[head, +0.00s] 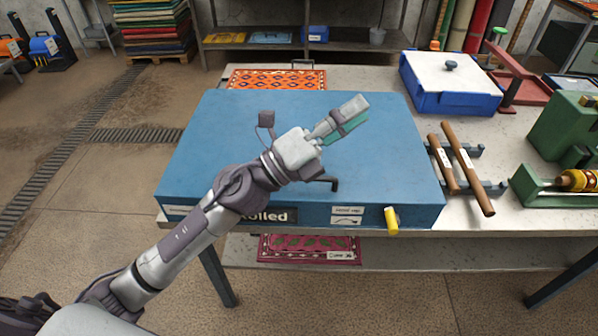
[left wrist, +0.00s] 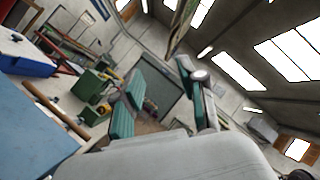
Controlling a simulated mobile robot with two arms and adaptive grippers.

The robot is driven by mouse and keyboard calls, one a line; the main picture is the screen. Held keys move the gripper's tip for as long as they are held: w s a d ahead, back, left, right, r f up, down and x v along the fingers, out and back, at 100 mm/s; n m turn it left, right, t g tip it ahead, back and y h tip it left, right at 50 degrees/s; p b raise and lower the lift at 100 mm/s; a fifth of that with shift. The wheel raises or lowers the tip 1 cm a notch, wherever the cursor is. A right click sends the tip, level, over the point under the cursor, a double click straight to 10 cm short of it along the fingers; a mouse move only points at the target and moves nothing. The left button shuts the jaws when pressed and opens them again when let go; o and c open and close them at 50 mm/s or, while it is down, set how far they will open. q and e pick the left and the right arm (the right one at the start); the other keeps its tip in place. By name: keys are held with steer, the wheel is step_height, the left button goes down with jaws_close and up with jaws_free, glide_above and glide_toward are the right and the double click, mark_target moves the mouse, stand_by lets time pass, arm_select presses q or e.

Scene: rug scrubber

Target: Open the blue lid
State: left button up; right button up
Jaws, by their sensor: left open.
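The blue lid (head: 240,130) is the broad flat top of a large blue box on the table, and it lies closed. A dark handle (head: 325,183) sits near its front edge, partly behind my arm. A yellow lever (head: 391,221) is on the box's front face, near the right corner. My left gripper (head: 353,115) is above the right middle of the lid, pointing away to the back right, and looks empty. Its teal-padded fingers (left wrist: 158,90) stand apart in the left wrist view, where part of the lid (left wrist: 30,135) shows at left. My right gripper is out of view.
Wooden-handled tools (head: 466,180) lie on a rack right of the box. A blue bin with a white lid (head: 452,82) and green equipment (head: 560,140) are farther right. An orange patterned rug (head: 280,78) lies behind.

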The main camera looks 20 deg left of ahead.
arm_select(q)
step_height(320, 180, down, 6)
steer(key=d+m+g+y, duration=0.3)
steer(key=m+g, duration=0.9)
steer(key=m, duration=0.3)
steer(key=w+a+f+m+y, duration=0.1)
steer(key=w+a+f+y, duration=0.15)
steer(key=a+y, duration=0.5)
steer(key=w+a+f+m+y, duration=0.2)
steer(key=a+f+y, duration=0.15)
steer(key=a, duration=0.75)
steer(key=p+x, duration=0.4)
steer(key=x, duration=0.8)
steer(key=shift+f, duration=0.1)
steer(key=shift+w+d+f, duration=0.15)
steer(key=shift+w+f, duration=0.05)
steer(key=shift+f, duration=0.35)
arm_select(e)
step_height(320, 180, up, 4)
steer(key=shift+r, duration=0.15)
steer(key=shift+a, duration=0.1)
arm_select(q)
jaws_close()
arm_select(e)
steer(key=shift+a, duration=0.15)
